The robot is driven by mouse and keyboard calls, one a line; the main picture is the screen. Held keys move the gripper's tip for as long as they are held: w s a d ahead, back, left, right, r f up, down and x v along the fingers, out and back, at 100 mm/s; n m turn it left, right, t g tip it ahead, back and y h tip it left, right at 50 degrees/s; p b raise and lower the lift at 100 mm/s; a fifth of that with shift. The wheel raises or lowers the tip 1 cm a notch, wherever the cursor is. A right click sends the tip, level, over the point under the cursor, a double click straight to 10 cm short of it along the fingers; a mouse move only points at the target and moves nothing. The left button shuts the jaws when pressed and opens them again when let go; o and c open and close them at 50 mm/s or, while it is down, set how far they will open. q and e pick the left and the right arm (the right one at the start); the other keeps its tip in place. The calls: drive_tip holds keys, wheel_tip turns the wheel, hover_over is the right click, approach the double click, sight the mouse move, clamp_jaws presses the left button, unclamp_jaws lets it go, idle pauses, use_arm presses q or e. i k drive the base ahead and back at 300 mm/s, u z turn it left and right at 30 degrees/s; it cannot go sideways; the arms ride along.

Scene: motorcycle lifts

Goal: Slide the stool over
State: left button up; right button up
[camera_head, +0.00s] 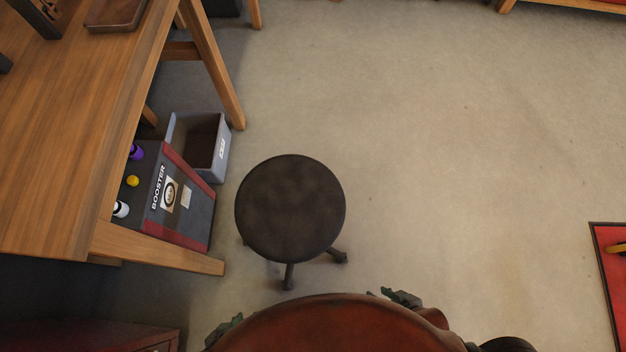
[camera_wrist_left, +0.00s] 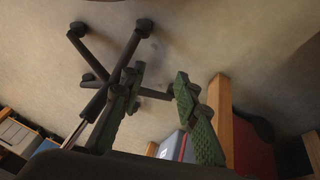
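The stool (camera_head: 290,208) has a dark round seat and stands upright on the floor, right of the workbench. Two of its legs show below the seat in the head view. The left wrist view shows a dark stool base (camera_wrist_left: 120,72) with several splayed legs and casters. My left gripper (camera_wrist_left: 161,78) has green fingers spread apart, with nothing visibly held. The base appears behind and beside one finger; contact cannot be told. In the head view, small green parts of my left gripper (camera_head: 226,328) and my right gripper (camera_head: 402,298) show below the stool, largely hidden.
A wooden workbench (camera_head: 70,120) stands at the left, with a grey bin (camera_head: 219,150) and a booster box (camera_head: 175,195) near its legs. A reddish-brown rounded shape (camera_head: 330,328) fills the bottom middle. Open floor lies right of the stool, up to a red panel (camera_head: 612,275).

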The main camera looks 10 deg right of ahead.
sight(290, 210)
drive_tip(key=k, duration=0.35)
drive_tip(key=z, duration=2.05)
drive_tip(key=i, duration=1.5)
drive_tip(key=u, duration=2.9)
